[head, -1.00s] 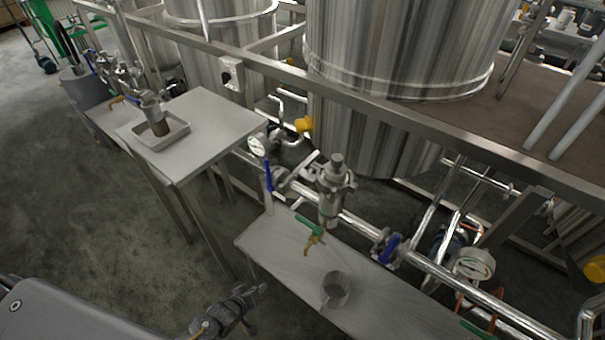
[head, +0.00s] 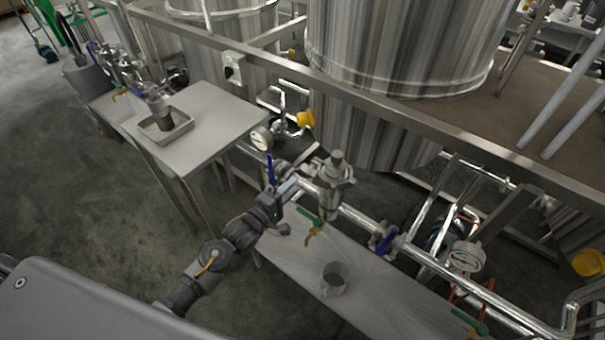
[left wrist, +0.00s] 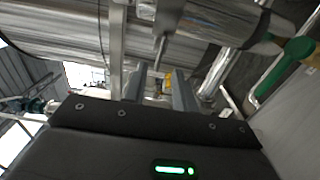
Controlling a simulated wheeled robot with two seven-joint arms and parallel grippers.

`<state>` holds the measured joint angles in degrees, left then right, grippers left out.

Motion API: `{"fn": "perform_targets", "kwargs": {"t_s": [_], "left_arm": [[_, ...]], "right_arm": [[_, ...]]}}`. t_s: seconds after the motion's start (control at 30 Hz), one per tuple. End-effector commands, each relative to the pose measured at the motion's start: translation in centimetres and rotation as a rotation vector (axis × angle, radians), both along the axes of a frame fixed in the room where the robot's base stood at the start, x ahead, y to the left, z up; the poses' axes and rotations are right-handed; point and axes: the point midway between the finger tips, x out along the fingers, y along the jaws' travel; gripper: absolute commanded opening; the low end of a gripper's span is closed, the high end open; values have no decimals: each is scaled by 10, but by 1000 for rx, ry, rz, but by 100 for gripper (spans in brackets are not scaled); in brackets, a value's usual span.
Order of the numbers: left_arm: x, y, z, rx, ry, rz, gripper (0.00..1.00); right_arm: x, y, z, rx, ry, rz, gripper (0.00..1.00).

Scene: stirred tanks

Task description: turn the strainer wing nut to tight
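The strainer (head: 333,190) is an upright steel body on the pipe line, with a clamped top cap (head: 336,160). I cannot make out its wing nut clearly in the head view. My left gripper (head: 291,205) is just left of the strainer, below the blue-handled valve. In the left wrist view its two fingers (left wrist: 160,88) stand apart with a gap between them. A thin steel stem (left wrist: 160,48) shows beyond the gap; I cannot tell whether it belongs to the wing nut. My right gripper is in neither view.
A green-handled tap (head: 312,222) hangs below the strainer, above a metal cup (head: 334,279) on the low bench (head: 375,300). A gauge (head: 261,139) and blue valve handle (head: 271,170) are close to my left gripper. A side table (head: 225,115) holds a tray (head: 183,123).

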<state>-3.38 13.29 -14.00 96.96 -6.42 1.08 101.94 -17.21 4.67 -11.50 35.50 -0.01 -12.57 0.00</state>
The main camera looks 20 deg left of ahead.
Motion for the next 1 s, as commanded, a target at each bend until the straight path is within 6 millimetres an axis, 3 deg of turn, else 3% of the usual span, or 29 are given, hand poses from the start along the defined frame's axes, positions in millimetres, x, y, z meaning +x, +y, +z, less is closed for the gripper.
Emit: {"fn": "perform_targets", "kwargs": {"t_s": [0.1,0.3,0.77,1.0], "left_arm": [[22,-8,2,1,0,0,28],[48,-19,1,1,0,-1,28],[59,-24,0,1,1,0,28],[59,-23,0,1,1,0,0]], "right_arm": [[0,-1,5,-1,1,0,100],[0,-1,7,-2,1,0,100],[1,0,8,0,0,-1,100],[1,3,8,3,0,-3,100]]}}
